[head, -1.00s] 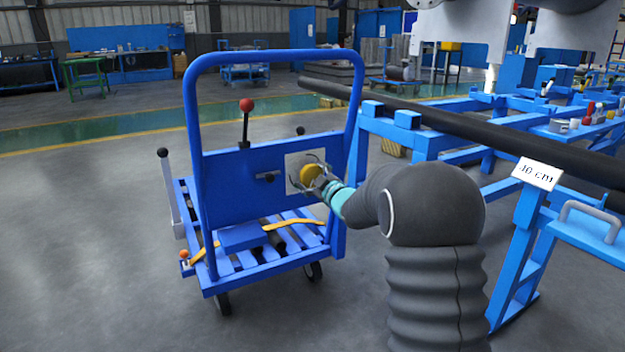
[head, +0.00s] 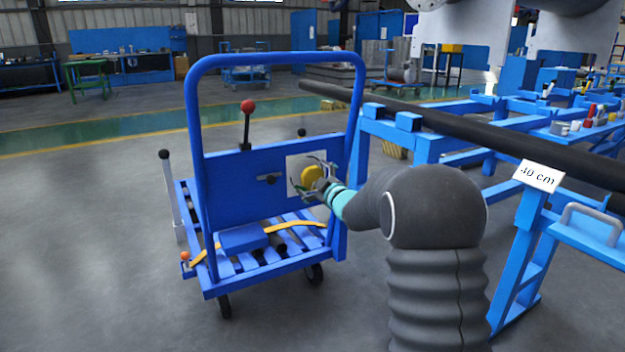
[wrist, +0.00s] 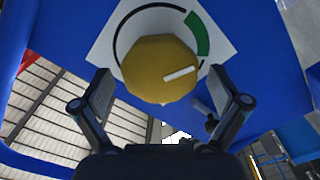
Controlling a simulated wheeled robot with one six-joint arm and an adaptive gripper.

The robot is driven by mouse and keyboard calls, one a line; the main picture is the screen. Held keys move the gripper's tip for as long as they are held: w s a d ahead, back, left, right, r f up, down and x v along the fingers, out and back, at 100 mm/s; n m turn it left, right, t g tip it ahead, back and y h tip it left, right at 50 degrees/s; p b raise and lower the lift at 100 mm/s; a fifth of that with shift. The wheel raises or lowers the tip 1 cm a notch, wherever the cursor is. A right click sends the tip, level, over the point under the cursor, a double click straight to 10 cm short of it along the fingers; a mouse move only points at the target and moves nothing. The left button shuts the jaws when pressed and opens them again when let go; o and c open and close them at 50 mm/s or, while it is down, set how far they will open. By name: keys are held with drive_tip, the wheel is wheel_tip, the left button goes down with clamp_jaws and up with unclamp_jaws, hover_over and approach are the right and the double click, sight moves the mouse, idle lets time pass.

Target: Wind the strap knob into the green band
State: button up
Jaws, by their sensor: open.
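The yellow strap knob (wrist: 160,70) is a faceted disc with a white pointer line on the cart's blue panel. In the wrist view its line points right and slightly up, just below the green band (wrist: 196,34) on the white dial plate (wrist: 110,45). The line lies outside the band. My gripper (wrist: 165,92) is open, with one finger on each side of the knob's lower part. I cannot tell whether the fingers touch it. In the head view the knob (head: 312,175) is partly hidden by my gripper (head: 316,178).
The blue cart (head: 200,130) carries a red-ball lever (head: 247,107), a small black handle (head: 267,179) and an orange strap (head: 290,227) over its slatted deck. A blue rack with a long dark pipe (head: 450,120) stands to the right.

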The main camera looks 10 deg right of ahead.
drive_tip(key=v, duration=1.2)
